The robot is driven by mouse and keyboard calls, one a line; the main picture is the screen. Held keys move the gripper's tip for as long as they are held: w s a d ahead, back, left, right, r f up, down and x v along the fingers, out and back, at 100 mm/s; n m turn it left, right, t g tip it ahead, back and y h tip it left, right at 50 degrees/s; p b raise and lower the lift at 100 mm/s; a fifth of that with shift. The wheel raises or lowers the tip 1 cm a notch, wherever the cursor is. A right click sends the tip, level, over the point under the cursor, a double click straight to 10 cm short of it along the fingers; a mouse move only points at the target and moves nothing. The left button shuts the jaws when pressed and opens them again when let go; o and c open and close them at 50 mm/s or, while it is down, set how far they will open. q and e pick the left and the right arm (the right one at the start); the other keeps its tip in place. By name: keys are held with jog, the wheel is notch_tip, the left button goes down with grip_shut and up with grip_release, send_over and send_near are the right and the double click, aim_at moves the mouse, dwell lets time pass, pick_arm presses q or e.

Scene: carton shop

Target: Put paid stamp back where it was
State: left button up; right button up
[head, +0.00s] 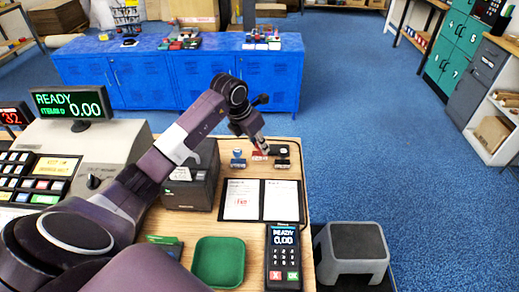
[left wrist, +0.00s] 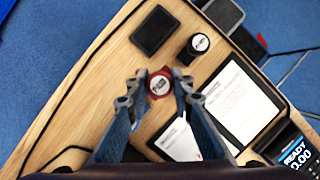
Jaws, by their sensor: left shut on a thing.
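The red stamp, with a lettered round top, shows in the left wrist view (left wrist: 160,84) between my left gripper's fingertips (left wrist: 158,88). I take it to be the paid stamp, though its lettering is hard to read. In the head view my left gripper (head: 260,149) points down at the back of the counter, shut on the red stamp, which is partly covered there. I cannot tell whether its base touches the counter. A black stamp (left wrist: 200,43) stands close by, beside a black ink pad (left wrist: 155,30). A blue stamp (head: 238,159) stands left of the gripper. My right gripper is not in view.
An open black folder with papers (head: 242,200) lies in front of the stamps. A green tray (head: 218,262) and a card terminal (head: 283,258) are nearer. A dark printer (head: 190,185) and a cash register (head: 105,150) stand to the left. A grey step stool (head: 355,245) is on the floor.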

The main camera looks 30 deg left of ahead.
aim_at(259, 153)
pick_arm(q)
notch_tip(259, 153, down, 3)
jog(key=shift+f+p, duration=0.1)
jog(key=shift+p, duration=0.25)
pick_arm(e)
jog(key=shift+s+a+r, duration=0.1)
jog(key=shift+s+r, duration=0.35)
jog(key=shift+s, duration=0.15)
pick_arm(q)
jog(key=shift+f, duration=0.2)
jog(key=o, duration=0.9)
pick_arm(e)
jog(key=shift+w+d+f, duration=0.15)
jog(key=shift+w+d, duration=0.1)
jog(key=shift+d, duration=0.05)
pick_arm(q)
jog(key=shift+r, duration=0.15)
